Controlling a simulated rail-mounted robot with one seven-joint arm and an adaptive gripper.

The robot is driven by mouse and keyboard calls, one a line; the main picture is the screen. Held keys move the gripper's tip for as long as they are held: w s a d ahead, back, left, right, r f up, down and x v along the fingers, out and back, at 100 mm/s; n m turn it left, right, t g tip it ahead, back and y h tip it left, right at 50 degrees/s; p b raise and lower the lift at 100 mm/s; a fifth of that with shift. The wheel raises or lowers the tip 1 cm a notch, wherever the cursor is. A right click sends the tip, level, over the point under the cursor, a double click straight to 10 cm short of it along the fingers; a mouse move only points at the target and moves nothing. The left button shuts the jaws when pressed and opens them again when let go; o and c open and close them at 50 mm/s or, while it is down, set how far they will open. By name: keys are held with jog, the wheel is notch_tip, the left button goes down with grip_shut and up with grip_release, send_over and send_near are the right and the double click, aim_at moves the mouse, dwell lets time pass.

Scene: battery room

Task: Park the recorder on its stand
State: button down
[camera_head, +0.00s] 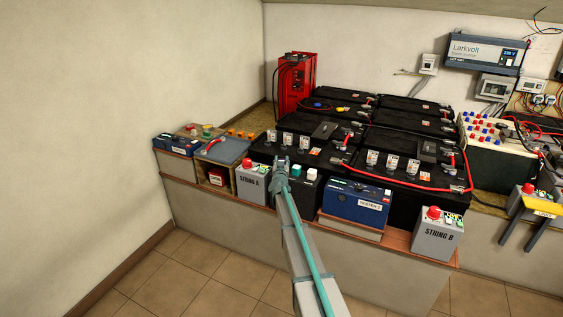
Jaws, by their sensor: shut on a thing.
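My gripper (280,170) is at the front of the battery bench, between the STRING 8 box on its left and a black box with pale and green knobs (299,187) on its right. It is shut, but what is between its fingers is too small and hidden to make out. I cannot tell which thing is the recorder. A blue box labelled TESTER 2 (356,203) sits on a low wooden block (350,230) to the right. Another blue box (177,146) stands at the far left. No stand is clearly marked.
Large black batteries (405,125) with red cables fill the bench behind. Grey STRING boxes with red buttons (252,186) (437,236) stand at the front edge. A red unit (296,80) stands at the back. The tiled floor (190,270) is clear at left.

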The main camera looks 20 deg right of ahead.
jog(key=shift+f, duration=0.25)
jog(key=c, duration=0.9)
grip_release()
jog(key=shift+c, duration=0.2)
jog(key=shift+s, duration=0.15)
jog(key=p+v, duration=0.1)
jog(key=v, duration=0.9)
jog(key=shift+s+a, duration=0.25)
jog(key=shift+s, duration=0.05)
